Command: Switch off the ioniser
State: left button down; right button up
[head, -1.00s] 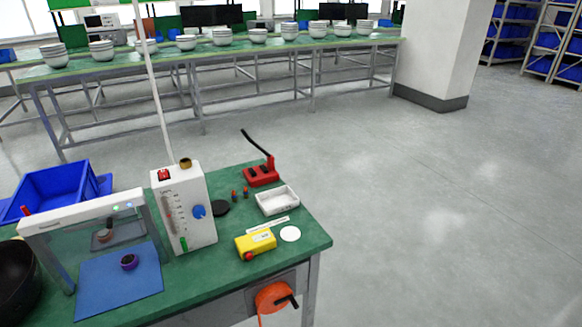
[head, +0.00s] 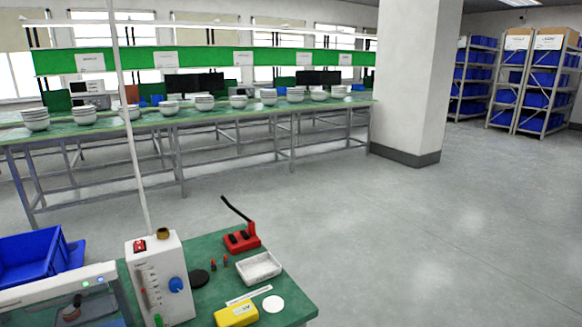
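Neither gripper is in view. I cannot tell for sure which device is the ioniser. A white upright box (head: 160,280) stands on the green bench, with a red switch (head: 139,246) on top, a blue knob (head: 176,285) and a scale on its front. Left of it is a pale housing (head: 60,287) with small lit green-blue lights near its right end, cut off by the picture's edge. The position of the red switch is too small to read.
The green bench (head: 205,250) also bears a red stand (head: 241,238), a white tray (head: 259,268), a yellow box (head: 236,314) and a blue bin (head: 35,258). A long table with bowls (head: 240,113) stands behind. A pillar (head: 415,80) is at right; the grey floor right of the bench is clear.

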aim_at(139, 245)
jog(key=u, duration=1)
